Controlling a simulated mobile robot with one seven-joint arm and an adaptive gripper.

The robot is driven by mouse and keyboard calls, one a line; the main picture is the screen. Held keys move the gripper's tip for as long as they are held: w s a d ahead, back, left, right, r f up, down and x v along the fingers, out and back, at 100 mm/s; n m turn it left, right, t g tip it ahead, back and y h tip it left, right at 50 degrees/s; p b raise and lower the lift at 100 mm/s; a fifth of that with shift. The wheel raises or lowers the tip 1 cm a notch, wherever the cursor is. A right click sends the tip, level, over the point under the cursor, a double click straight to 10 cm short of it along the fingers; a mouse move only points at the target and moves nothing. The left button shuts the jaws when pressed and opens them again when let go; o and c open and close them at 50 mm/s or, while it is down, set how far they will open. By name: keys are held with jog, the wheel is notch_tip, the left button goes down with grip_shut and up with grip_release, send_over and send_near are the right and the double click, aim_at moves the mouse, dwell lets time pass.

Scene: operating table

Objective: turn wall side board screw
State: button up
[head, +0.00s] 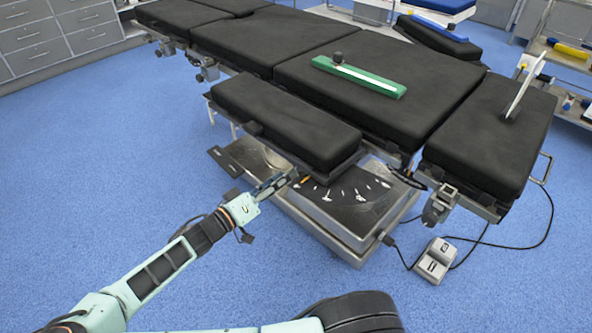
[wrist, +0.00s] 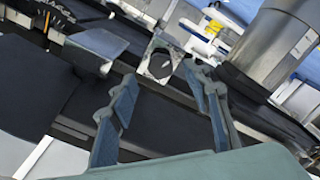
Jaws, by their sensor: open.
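A black padded side board (head: 285,118) sticks out along the near side of the operating table (head: 350,65). My gripper (head: 285,181) is low beside this board's near edge, above the table base. In the wrist view my gripper (wrist: 160,84) is open, with its two blue-grey fingers apart and nothing between them. A dark round knob (wrist: 160,65) on a metal bracket shows just beyond the fingertips, and it looks like the board's screw. The fingers appear apart from it. In the head view I cannot make out the screw.
The metal table base (head: 335,215) stands under the board. A grey foot pedal (head: 435,260) with a cable lies on the blue floor at right. A green bar (head: 358,77) lies on the table top. Grey drawers (head: 35,40) stand at back left. The floor at left is clear.

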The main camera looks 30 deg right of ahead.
jog(key=b+x, duration=0.1)
jog(key=x, duration=0.4)
jog(key=shift+w+d, duration=0.1)
jog(key=shift+d, duration=0.2)
jog(key=c, duration=1.2)
